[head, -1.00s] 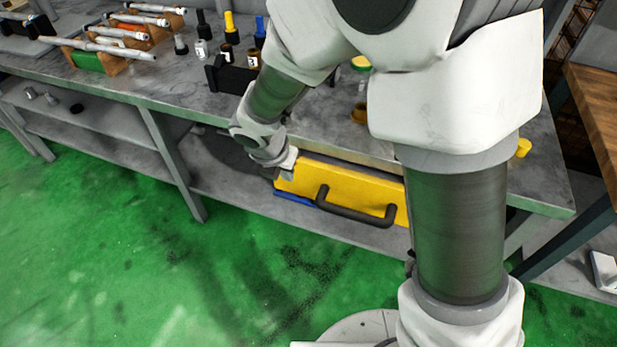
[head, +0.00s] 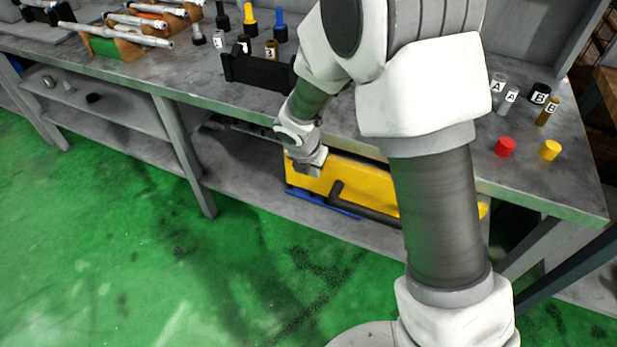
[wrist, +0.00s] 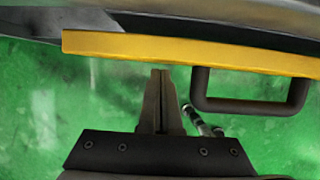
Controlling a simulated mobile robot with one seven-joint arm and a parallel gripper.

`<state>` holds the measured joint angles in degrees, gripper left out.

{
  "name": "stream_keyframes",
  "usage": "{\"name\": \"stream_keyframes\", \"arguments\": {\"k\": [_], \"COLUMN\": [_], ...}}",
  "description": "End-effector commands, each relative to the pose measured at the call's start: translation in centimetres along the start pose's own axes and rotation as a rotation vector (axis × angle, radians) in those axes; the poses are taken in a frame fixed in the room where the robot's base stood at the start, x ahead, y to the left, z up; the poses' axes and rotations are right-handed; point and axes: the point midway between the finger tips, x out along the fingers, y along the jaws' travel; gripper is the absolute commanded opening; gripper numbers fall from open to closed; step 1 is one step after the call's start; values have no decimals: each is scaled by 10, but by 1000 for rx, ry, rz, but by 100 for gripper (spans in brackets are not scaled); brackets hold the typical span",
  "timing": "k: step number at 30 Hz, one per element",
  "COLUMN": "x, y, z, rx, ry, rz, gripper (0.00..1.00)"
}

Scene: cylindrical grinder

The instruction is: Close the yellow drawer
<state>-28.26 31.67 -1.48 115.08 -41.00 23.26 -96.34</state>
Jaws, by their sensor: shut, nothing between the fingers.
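The yellow drawer (head: 365,182) is under the workbench, with a dark bar handle (head: 362,207) on its front. A narrow dark gap shows above its front, and my arm covers its right part. My gripper (head: 310,168) is at the upper left part of the drawer front, left of the handle. In the wrist view the drawer's yellow front edge (wrist: 190,50) runs across the top, and the handle (wrist: 250,103) is to the right. My gripper (wrist: 162,72) is shut and empty, its fingertips very close to the yellow front; I cannot tell if they touch.
The grey workbench (head: 225,95) carries a black holder (head: 255,72), a red cap (head: 505,147) and a yellow cap (head: 550,150). A bench leg (head: 185,155) stands left of the drawer. The green floor (head: 110,250) in front is clear.

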Motion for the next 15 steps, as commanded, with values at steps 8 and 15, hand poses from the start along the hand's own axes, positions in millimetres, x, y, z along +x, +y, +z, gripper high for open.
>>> {"name": "stream_keyframes", "arguments": {"k": [8,15], "x": [1,1], "y": [0,0], "z": [2,11], "rx": [0,1], "ry": [1,1], "rz": [-1,-2], "gripper": [0,0]}}
